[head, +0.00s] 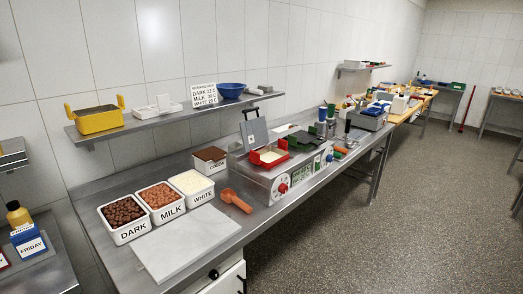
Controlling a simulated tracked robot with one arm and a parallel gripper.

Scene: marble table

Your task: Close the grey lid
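The grey lid (254,132) stands raised, tilted back, at the left end of a steel melting machine (282,183) on the table. A black handle sticks up at its top edge. In front of the lid is a red-rimmed pan (257,160) with pale, cream-coloured contents, uncovered. A dark green lid (301,139) lies farther right on the same machine. My gripper is not in this view, so its state is hidden.
White tubs marked DARK (127,233), MILK (172,212) and WHITE (201,198) stand left of the machine. An orange scoop (236,201) lies before it. A pale marble slab (186,243) lies in front. A shelf (155,124) runs above. Open floor (420,190) is at right.

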